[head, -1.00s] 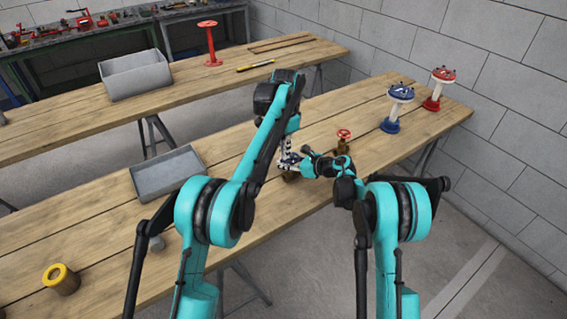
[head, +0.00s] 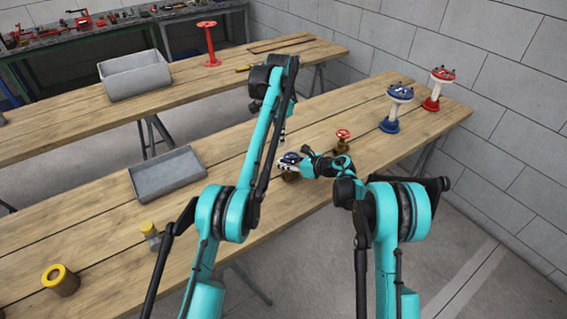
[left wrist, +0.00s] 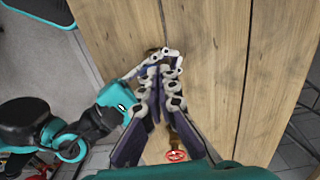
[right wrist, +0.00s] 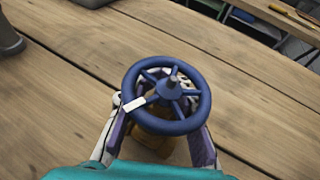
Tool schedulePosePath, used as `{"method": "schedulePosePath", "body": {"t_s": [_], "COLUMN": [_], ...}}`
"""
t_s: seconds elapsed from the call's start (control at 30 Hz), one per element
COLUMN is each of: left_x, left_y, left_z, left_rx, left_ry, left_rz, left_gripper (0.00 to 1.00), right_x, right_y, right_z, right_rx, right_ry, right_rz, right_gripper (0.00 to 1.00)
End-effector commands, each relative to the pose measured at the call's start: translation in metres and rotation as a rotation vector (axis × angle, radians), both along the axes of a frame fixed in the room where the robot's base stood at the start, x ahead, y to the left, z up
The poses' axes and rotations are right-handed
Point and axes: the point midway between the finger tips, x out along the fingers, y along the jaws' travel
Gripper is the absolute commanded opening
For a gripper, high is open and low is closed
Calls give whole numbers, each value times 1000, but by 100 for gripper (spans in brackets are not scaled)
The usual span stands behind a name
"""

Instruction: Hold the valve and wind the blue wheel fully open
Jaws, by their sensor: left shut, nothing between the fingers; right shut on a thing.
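The small valve's blue wheel (head: 291,158) is on the front bench in the head view. In the right wrist view the spoked blue wheel (right wrist: 167,95) is seen from above, with a white mark on its rim and a brass body (right wrist: 152,143) below. My right gripper (head: 297,166) is shut on the valve body under the wheel, one finger on each side. My left gripper (head: 283,130) is shut and empty above the wheel, partly hidden by its forearm. In the left wrist view the left gripper's fingertips (left wrist: 166,56) hide most of the valve.
A small red-wheel valve (head: 343,134) stands close to the right. Larger blue-wheel (head: 397,98) and red-wheel (head: 440,85) stands are at the bench's right end. A grey tray (head: 168,176) and yellow-topped parts (head: 61,279) are on the left. The right-hand bench surface is partly clear.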

Motion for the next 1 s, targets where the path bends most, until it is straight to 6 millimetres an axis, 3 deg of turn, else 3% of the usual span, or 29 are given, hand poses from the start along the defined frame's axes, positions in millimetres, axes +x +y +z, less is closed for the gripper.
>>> {"method": "schedulePosePath", "body": {"t_s": [0.17,0.6,1.0], "left_x": [2,1,0], "left_y": [1,1,1], "left_z": [-10,-61,-69], "left_rx": [1,0,0], "left_ry": [1,0,0], "left_rz": [0,0,0], "left_gripper": [0,0,0], "right_x": [0,0,0], "right_y": [0,0,0], "right_z": [0,0,0], "right_rx": [0,0,0], "right_ry": [0,0,0], "right_rz": [0,1,1], "right_gripper": [0,0,0]}}
